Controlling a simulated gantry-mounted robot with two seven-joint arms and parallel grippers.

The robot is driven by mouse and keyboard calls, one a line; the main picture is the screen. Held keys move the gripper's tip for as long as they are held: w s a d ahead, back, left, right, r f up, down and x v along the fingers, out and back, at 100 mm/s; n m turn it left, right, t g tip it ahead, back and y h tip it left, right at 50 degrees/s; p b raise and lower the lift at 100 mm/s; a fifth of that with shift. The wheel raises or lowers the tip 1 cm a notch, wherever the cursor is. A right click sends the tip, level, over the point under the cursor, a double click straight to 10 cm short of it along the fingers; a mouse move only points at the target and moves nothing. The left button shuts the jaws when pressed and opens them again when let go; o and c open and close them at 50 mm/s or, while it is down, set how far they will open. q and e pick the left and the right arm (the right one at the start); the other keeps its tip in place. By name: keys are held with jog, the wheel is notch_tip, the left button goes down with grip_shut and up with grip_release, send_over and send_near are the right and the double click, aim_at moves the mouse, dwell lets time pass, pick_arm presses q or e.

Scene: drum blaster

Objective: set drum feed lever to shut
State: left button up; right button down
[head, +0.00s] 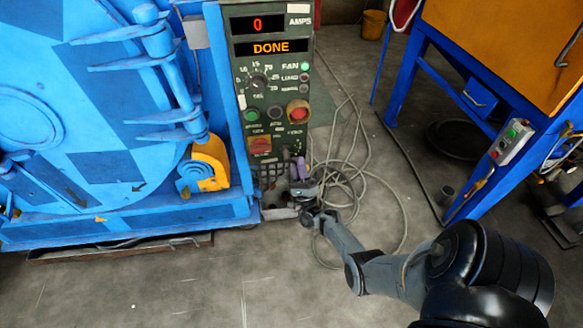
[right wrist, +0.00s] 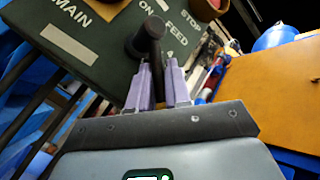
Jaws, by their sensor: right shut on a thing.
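The drum feed lever (right wrist: 150,30) is a dark stick with a round end, standing out from the green panel beside the word FEED in the right wrist view. My right gripper (right wrist: 158,72) has its two purple fingers on either side of the lever and is shut on it. In the head view the right gripper (head: 300,170) is at the lower end of the green control panel (head: 272,80). There the lever cannot be made out behind the gripper. The panel display (head: 271,46) reads DONE, with 0 AMPS above. My left gripper is not in view.
The blue blaster drum door (head: 80,110) stands left of the panel. Cables (head: 350,175) lie coiled on the floor just right of my gripper. A blue-framed orange cabinet (head: 510,45) stands at the right. Grey floor in front is clear.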

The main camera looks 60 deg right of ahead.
jog(key=shift+f+g, duration=0.3)
jog(key=shift+f, duration=0.05)
jog(key=c, duration=1.3)
grip_release()
jog(key=shift+o, duration=0.8)
jog(key=shift+w+d+r, duration=0.1)
jog(key=shift+d, duration=0.05)
jog(key=shift+s+d+r, duration=0.1)
jog(key=shift+s+d, duration=0.05)
jog(key=shift+s, duration=0.05)
jog(key=shift+s+a+f, duration=0.15)
jog(key=shift+a+f, duration=0.25)
jog(key=b+v, duration=0.1)
jog(key=v, duration=0.8)
jog(key=shift+s+f, duration=0.3)
jog(key=shift+f, duration=0.05)
